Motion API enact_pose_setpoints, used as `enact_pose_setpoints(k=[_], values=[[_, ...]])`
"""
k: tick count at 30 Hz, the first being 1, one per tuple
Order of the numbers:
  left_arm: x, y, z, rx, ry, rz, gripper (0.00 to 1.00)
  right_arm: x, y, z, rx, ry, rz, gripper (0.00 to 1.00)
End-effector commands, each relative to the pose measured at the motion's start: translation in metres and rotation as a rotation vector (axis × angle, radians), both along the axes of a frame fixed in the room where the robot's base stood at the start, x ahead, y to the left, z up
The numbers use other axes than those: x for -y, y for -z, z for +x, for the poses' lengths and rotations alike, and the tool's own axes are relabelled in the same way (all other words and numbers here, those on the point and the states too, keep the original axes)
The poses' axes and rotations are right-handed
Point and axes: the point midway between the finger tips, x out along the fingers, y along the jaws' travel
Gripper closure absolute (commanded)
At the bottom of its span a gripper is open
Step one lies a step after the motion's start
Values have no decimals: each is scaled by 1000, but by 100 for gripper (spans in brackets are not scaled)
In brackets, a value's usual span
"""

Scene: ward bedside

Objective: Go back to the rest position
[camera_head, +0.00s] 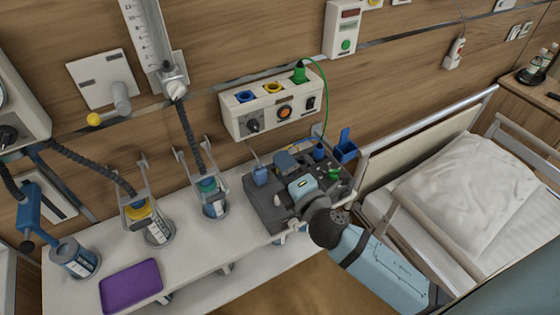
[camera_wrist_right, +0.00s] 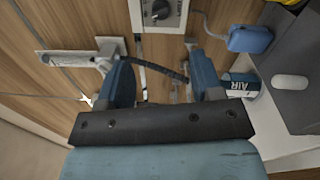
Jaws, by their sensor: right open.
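My right arm comes in from the lower right of the head view, and my right gripper (camera_head: 296,160) is over the dark grey unit on the shelf, pointing toward the wall. In the right wrist view the two blue fingers of my right gripper (camera_wrist_right: 161,78) are spread apart with nothing between them. Behind them is the wood wall. Whether the gripper touches the grey unit below cannot be told. My left gripper is in neither view.
Labelled canisters (camera_head: 75,258) and a purple tray (camera_head: 131,286) are to the left. A wall panel (camera_head: 240,122) is behind. The bed (camera_head: 465,190) is at right.

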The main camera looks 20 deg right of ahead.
Motion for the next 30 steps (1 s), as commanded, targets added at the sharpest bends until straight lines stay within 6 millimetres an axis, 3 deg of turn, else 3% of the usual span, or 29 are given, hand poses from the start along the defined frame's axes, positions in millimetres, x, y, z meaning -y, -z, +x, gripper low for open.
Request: enact_pose_setpoints(k=[13,16,20,24,30], values=[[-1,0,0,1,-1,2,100,0,0,0,-1,0,1,40],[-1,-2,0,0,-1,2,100,0,10,-4,-43,-3,63,40],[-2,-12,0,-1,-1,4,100,0,51,-26,-219,1,351,40],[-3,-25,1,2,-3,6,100,-3,112,-72,-472,68,834,40],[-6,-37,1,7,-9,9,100,-9,169,-138,-703,241,1406,40]])
